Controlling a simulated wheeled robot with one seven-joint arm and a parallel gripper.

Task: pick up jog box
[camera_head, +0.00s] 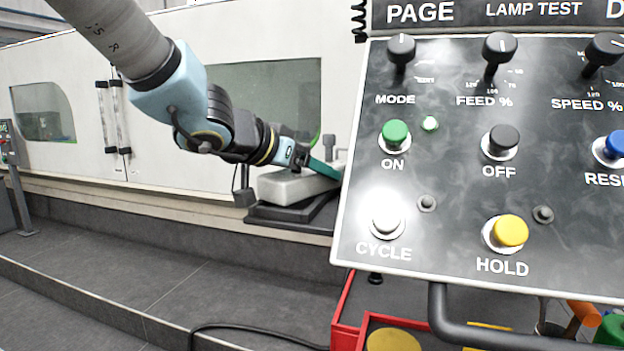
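I cannot pick out a jog box for certain. My arm reaches in from the top left across the white machine front. My gripper (324,168) is at its end, with a teal finger part showing just left of the control panel. The panel's edge hides part of the fingertips, so I cannot tell whether they are open or hold anything. A pale grey block (292,187) on a dark base lies just below and behind the gripper; contact is unclear.
A tilted control panel (460,185) with knobs and buttons fills the right side. A black coiled cord (358,18) hangs at its upper left. A red cart (347,322) with loose items is below. The grey floor (110,290) at left is open, with a step edge and a black cable (235,326).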

